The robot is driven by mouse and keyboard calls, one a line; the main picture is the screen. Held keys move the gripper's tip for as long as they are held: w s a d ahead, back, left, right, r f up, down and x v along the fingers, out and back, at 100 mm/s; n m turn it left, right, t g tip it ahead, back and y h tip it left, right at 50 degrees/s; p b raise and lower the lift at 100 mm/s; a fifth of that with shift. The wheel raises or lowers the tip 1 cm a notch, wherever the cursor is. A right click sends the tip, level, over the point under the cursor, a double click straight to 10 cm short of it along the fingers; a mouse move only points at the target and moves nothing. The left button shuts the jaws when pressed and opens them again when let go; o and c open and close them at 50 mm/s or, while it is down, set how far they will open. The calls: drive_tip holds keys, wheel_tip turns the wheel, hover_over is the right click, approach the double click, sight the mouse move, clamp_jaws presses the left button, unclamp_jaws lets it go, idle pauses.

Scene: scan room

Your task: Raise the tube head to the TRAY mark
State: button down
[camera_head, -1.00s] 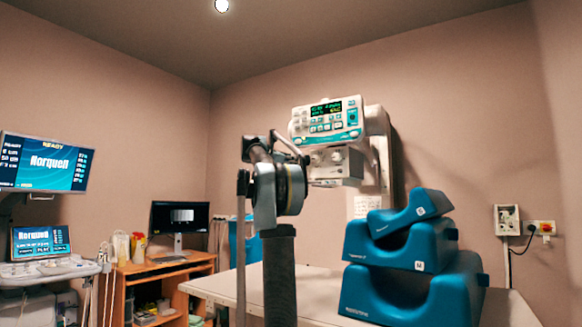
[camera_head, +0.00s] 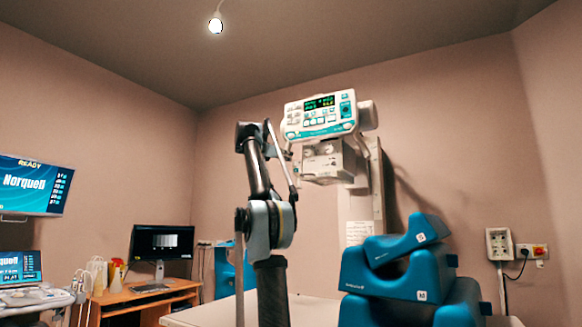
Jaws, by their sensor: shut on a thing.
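The tube head (camera_head: 320,117) is a white and teal control panel with a lit display, in the middle of the head view. A grey-white box with two round knobs (camera_head: 328,160) hangs under it. It sits on a pale upright column (camera_head: 377,185) against the back wall. My arm rises left of it, and my gripper (camera_head: 287,153) is at the tube head's left side, shut on it. The fingertips and exact grip point are mostly hidden by my arm and too small to make out. I cannot make out a TRAY mark.
Stacked blue foam supports (camera_head: 395,270) stand on the pale table (camera_head: 205,315) at right front. A wooden desk (camera_head: 140,297) with a monitor (camera_head: 162,242) is at left. A wall screen (camera_head: 32,186) hangs far left. A ceiling lamp (camera_head: 215,25) hangs above. Wall boxes (camera_head: 500,243) are at right.

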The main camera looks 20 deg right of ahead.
drive_tip(key=shift+w+a+r, duration=0.1)
drive_tip(key=shift+r, duration=0.2)
drive_tip(key=c, duration=1.3)
unclamp_jaws()
drive_tip(key=shift+c, duration=0.2)
drive_tip(key=v, duration=1.2)
drive_tip(key=shift+f, duration=0.1)
